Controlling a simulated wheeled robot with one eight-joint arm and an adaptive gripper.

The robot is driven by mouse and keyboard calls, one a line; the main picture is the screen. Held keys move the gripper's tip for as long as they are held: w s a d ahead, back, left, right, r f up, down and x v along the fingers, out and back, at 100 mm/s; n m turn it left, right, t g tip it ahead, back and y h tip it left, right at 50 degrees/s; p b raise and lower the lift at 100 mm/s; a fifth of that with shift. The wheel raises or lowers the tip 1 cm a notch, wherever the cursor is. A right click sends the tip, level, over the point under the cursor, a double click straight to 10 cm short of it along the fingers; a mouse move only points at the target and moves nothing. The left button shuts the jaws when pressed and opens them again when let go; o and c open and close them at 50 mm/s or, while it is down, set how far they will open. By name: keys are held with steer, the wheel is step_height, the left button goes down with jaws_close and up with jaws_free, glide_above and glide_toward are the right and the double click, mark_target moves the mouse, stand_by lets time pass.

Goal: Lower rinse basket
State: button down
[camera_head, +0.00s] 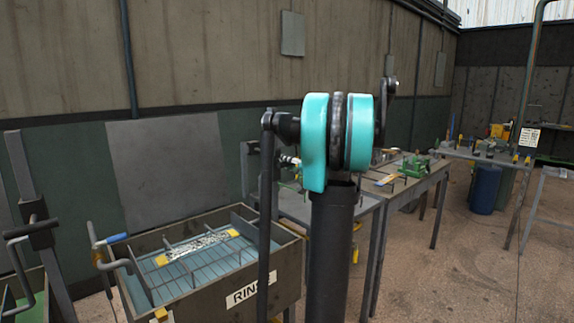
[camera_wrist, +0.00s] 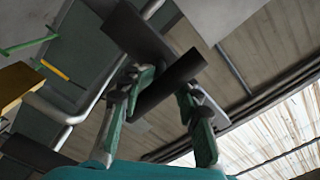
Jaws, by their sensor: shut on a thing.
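The rinse tank (camera_head: 282,281), a brown box labelled RINSE, stands at the lower left of the head view. The wire rinse basket (camera_head: 185,268) sits within its walls, over blue liquid, with silvery parts (camera_head: 205,241) and yellow end tabs. Whether the basket touches the liquid is unclear. In the wrist view, my gripper (camera_wrist: 163,87) has its green fingers on either side of a dark cylindrical handle (camera_wrist: 176,80) and is shut on it. A dark flat plate (camera_wrist: 130,30) lies behind the handle. My arm hides the gripper in the head view.
A bent metal crank with a blue grip (camera_head: 116,238) stands left of the tank. Another crank post (camera_head: 22,170) stands at the far left. Workbenches (camera_head: 425,181) and a blue barrel (camera_head: 483,189) are to the right. Open floor (camera_head: 455,265) lies at lower right.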

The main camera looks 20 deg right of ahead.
step_height(320, 180, down, 16)
steer(key=shift+f, duration=0.25)
stand_by(0.3)
steer(key=shift+s, duration=0.1)
steer(key=c, duration=1.2)
jaws_free()
steer(key=shift+o, duration=0.5)
steer(key=v, duration=1.2)
